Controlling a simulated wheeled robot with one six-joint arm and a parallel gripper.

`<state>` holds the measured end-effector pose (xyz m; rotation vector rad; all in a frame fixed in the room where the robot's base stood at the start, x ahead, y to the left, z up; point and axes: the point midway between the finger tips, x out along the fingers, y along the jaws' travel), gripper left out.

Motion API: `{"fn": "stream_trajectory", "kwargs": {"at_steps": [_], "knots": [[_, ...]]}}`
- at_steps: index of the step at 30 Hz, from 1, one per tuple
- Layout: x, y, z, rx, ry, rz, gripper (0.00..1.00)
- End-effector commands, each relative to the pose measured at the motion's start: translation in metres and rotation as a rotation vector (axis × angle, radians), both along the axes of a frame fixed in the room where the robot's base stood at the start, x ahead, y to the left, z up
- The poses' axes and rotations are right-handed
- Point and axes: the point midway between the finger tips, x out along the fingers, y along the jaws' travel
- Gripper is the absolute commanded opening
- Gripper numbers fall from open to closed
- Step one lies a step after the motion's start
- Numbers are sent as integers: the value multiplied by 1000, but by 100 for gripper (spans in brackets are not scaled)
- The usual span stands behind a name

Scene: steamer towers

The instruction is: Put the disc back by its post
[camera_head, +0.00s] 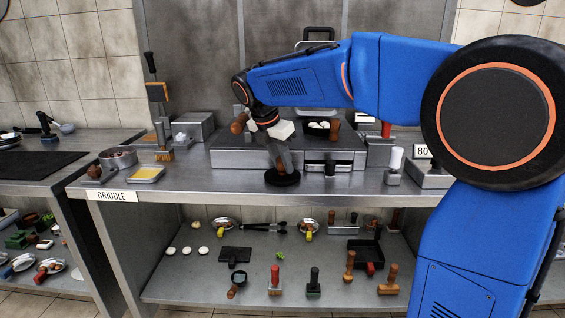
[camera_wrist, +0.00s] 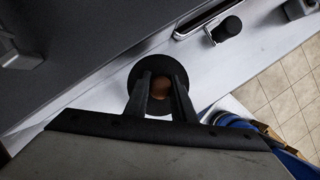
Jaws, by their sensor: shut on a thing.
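The black disc (camera_head: 283,178) is at the front of the steel griddle counter, in front of the flat griddle block. In the wrist view the disc (camera_wrist: 149,65) shows as a dark round plate, with its brown round-topped post (camera_wrist: 160,90) standing up from its middle. My gripper (camera_head: 282,160) points down over the disc. In the wrist view its two dark fingers (camera_wrist: 160,82) are shut around the post. The fingers hide part of the post and disc. I cannot tell whether the disc touches the counter or hangs just above it.
The griddle block (camera_head: 232,157) stands close behind the disc. A white-topped dispenser (camera_head: 394,165) and the "80" sign (camera_head: 423,152) are to the right. A yellow tray (camera_head: 146,174) and round tin (camera_head: 118,158) are to the left. The counter's front edge (camera_head: 230,194) is near.

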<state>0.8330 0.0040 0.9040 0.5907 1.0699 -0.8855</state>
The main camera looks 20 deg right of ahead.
Motion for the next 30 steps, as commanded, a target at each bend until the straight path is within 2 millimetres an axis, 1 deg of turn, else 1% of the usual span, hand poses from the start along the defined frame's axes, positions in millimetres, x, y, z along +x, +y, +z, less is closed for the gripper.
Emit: {"fn": "stream_trajectory", "kwargs": {"at_steps": [11, 12, 14, 15, 26, 30], "knots": [[0, 0, -4, 0, 0, 0, 0], [0, 0, -4, 0, 0, 0, 28], [0, 0, -4, 0, 0, 0, 42], [0, 0, -4, 0, 0, 0, 45], [0, 0, -5, 0, 1, 0, 45], [-1, 1, -1, 0, 0, 0, 45]]}}
